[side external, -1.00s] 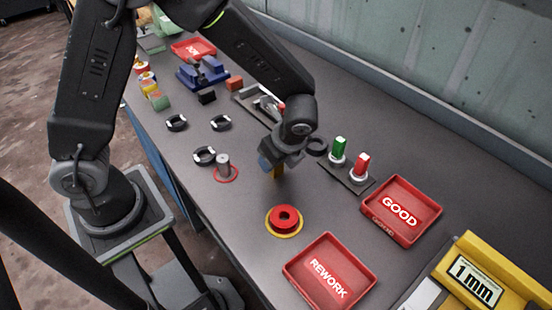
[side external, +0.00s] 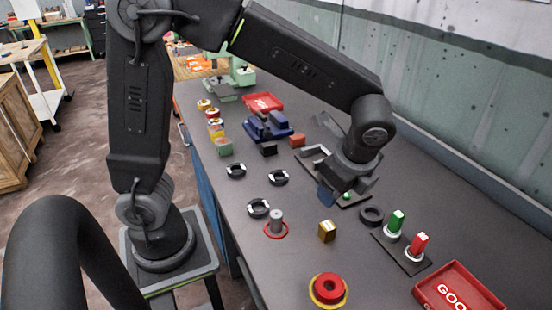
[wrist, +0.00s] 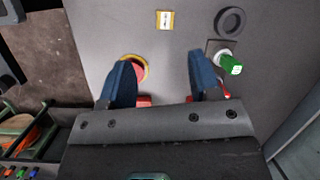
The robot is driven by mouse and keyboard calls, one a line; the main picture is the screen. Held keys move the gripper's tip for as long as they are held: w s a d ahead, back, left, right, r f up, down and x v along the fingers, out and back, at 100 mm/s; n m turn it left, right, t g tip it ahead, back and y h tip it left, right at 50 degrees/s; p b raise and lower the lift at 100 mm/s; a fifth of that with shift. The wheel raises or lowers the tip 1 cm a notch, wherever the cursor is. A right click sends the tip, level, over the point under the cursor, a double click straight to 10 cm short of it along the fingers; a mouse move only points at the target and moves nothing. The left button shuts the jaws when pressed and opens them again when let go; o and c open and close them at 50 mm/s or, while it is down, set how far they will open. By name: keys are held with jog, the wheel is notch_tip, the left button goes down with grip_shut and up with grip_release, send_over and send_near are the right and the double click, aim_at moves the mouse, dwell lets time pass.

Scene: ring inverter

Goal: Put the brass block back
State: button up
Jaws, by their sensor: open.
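The brass block (side external: 327,231) stands upright on the dark bench top, to the right of the grey peg in the red circle. In the wrist view the block (wrist: 165,20) shows from above at the top edge, with a pale marked face. My gripper (side external: 337,198) is raised above the bench, up and slightly right of the block in the side view, and apart from it. In the wrist view its two blue fingers (wrist: 160,66) are spread with nothing between them, and the block lies beyond their tips.
A dark ring (side external: 371,216) lies near the green (side external: 396,222) and red (side external: 418,246) uprights. The red button (side external: 328,289) is in front, the GOOD tray (side external: 430,291) at right. Several black-and-white rings and the grey peg (side external: 277,221) stand left. Bare bench surrounds the block.

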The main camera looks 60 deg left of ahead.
jog(key=s+a+r+n+t+h, duration=0.1)
jog(key=s+a+r+n+t, duration=0.1)
jog(key=s+n, duration=0.4)
jog(key=s+a+r+n+t+h, duration=0.2)
jog(key=s+a+r+n, duration=0.3)
jog(key=n, duration=0.4)
jog(key=shift+s+a+t+h, duration=0.2)
jog(key=shift+s+t+h, duration=0.1)
jog(key=shift+s+t, duration=0.45)
